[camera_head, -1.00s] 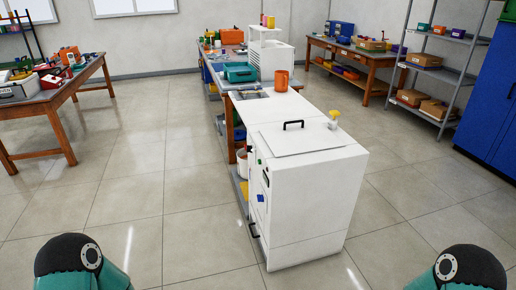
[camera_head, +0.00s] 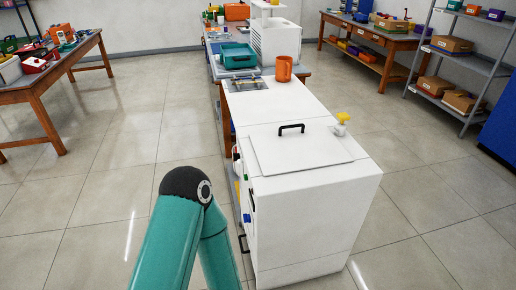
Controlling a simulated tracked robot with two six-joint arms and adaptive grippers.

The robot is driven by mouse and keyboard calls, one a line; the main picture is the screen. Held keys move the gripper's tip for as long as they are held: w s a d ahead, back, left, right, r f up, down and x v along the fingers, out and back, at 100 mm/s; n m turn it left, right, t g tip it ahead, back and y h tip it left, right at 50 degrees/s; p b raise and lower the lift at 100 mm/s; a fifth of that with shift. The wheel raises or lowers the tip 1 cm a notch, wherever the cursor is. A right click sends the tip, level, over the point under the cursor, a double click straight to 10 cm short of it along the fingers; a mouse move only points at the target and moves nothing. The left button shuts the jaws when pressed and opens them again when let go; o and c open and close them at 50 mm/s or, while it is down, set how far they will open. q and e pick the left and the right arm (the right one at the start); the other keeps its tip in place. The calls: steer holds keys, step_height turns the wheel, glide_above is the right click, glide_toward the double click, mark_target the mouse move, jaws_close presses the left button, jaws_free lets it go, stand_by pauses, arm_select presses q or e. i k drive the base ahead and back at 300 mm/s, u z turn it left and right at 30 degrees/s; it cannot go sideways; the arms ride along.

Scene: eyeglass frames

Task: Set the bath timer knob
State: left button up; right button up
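A white cabinet-like bath unit (camera_head: 320,215) stands in the centre, with a flat lid (camera_head: 300,148) and a black handle (camera_head: 291,128) on top. Its left face, seen at a steep angle, carries a small blue knob-like part (camera_head: 247,218) and a small green part (camera_head: 250,192). I cannot tell for sure which part is the timer knob. A teal link of my arm with a black joint rises in front, left of that face, and hides part of the floor beside it. Neither gripper is in view.
A yellow-topped fitting (camera_head: 342,118) stands at the lid's back right corner. A wooden bench (camera_head: 42,84) stands at left. The floor left and right of the unit is clear.

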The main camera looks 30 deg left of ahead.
mark_target(236, 156)
steer(key=u, duration=0.25)
steer(key=i, duration=1)
steer(key=u, duration=0.6)
